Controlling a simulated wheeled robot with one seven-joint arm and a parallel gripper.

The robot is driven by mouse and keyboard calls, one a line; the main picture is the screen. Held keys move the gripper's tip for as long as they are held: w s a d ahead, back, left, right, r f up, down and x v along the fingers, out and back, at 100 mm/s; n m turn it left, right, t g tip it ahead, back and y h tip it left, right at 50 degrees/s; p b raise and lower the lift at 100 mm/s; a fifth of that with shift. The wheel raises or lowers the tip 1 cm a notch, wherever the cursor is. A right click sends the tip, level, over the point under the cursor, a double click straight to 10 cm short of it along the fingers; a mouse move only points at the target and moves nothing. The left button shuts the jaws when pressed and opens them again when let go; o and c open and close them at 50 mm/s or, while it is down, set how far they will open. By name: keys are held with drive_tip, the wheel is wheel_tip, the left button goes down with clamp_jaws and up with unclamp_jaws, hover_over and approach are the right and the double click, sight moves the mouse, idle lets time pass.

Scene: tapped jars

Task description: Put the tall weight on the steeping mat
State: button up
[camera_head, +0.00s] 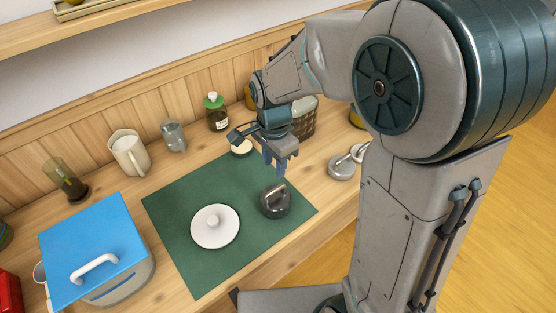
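A green mat (180,214), likely the steeping mat, lies on the wooden counter. A dark grey weight (275,203) with a bar handle stands on the mat's right part. I cannot tell for sure which is the tall weight. My gripper (259,153) is open and empty, above the mat's back edge, behind the dark weight and apart from it.
A white knobbed lid (215,226) lies mid-mat. A cream disc (242,148) lies near its back edge. A blue-lidded box (95,245) stands left. The mat's front is clear.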

drive_tip(key=s+d+r+n+t, duration=0.3)
drive_tip(key=s+d+r+n, duration=0.4)
drive_tip(key=s+d+n, duration=0.4)
drive_tip(key=shift+s+d+r, duration=0.4)
drive_tip(key=shift+s+d, duration=0.25)
drive_tip(key=shift+s, duration=0.3)
